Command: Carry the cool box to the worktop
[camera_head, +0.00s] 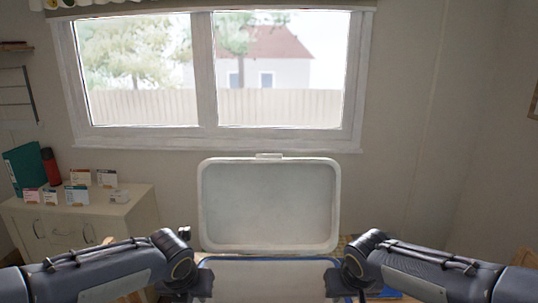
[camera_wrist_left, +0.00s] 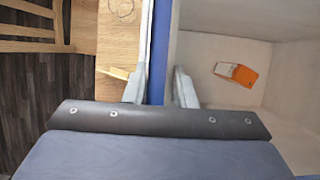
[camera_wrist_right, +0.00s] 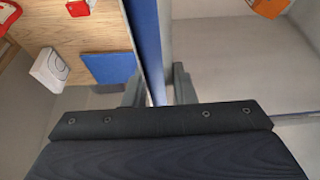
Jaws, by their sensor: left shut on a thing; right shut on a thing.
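The cool box (camera_head: 268,262) stands in front of me with its pale lid (camera_head: 268,205) raised open and its blue rim towards me. My left gripper (camera_wrist_left: 160,88) is shut on one blue-edged side wall (camera_wrist_left: 158,40), with one finger inside and one outside. My right gripper (camera_wrist_right: 158,88) is shut on the opposite side wall (camera_wrist_right: 147,40) in the same way. Inside the box lies an orange and white item (camera_wrist_left: 236,72), also partly in the right wrist view (camera_wrist_right: 270,8). The fingertips are hidden in the head view. I cannot tell whether the box is lifted.
A wooden surface (camera_wrist_left: 115,40) lies below the box, with a chair (camera_wrist_left: 30,28) beside it. A blue flat item (camera_wrist_right: 108,67), a white item (camera_wrist_right: 50,70) and red items (camera_wrist_right: 78,8) lie near the right wall. A cabinet (camera_head: 75,225) with small cards stands at left, under the window.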

